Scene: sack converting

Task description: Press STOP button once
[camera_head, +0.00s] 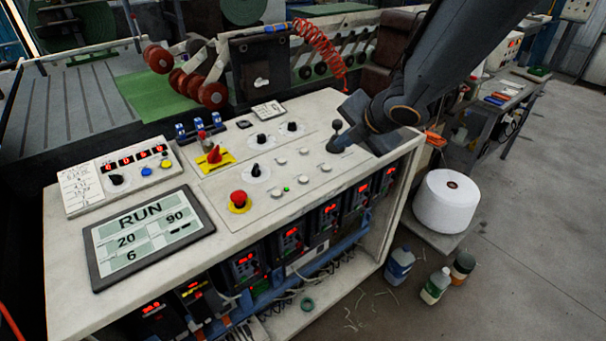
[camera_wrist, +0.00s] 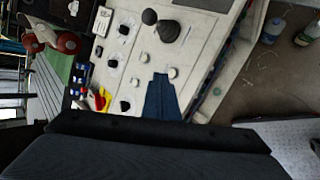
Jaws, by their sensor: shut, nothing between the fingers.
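The control console (camera_head: 190,258) has a sloped white top. A red mushroom button on a yellow ring (camera_head: 239,199) stands near its front middle. Several small pale round buttons (camera_head: 298,183) lie to the right, beside a lit green lamp (camera_head: 286,189); no STOP label is readable. The display (camera_head: 148,236) reads RUN, 20, 90 and 6. My gripper (camera_head: 338,145) is over the console's right end, near the black-knobbed joystick (camera_head: 337,125). In the wrist view my gripper's dark blue fingers (camera_wrist: 161,78) are shut and empty, close to a pale button (camera_wrist: 172,72). Contact cannot be told.
A red rotary switch on a yellow plate (camera_head: 214,155) and black knobs (camera_head: 260,140) also stand on the console. A white spool (camera_head: 446,201) and bottles (camera_head: 436,286) are to its right. Grey floor (camera_head: 520,240) is open beyond.

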